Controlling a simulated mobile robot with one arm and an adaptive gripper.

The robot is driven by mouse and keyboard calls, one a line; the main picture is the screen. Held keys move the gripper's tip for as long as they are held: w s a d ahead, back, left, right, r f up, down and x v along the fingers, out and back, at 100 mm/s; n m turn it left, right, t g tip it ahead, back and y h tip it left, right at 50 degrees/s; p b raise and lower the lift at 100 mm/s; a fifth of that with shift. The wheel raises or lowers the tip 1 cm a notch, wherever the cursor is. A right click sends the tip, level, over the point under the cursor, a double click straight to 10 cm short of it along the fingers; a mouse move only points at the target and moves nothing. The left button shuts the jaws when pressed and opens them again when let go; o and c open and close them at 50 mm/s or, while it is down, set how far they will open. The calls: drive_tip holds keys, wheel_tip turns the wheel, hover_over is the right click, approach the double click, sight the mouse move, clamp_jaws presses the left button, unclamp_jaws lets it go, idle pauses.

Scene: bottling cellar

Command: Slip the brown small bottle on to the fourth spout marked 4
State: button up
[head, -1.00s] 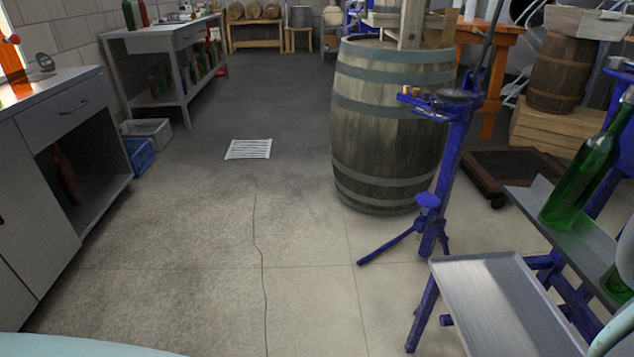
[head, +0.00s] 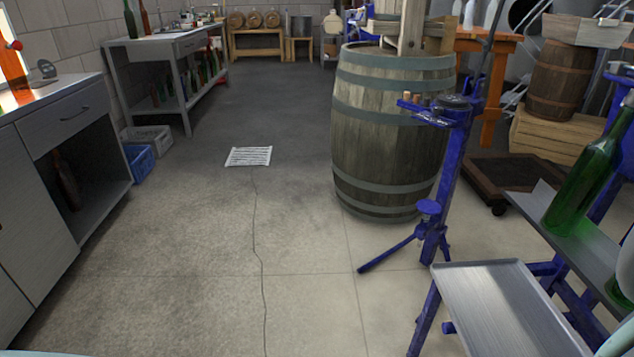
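My gripper is not in the head view. No spout marked 4 can be made out. A dark brown bottle (head: 66,182) stands inside the open shelf of the left cabinet; it is in shadow and I cannot tell whether it is the small one. Another brownish bottle (head: 145,18) stands on the far left bench beside a green one (head: 130,20). A large green bottle (head: 585,172) leans on the metal rack at the right.
A big barrel (head: 388,145) stands right of centre. Crates (head: 140,160) sit by the far left bench (head: 155,45).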

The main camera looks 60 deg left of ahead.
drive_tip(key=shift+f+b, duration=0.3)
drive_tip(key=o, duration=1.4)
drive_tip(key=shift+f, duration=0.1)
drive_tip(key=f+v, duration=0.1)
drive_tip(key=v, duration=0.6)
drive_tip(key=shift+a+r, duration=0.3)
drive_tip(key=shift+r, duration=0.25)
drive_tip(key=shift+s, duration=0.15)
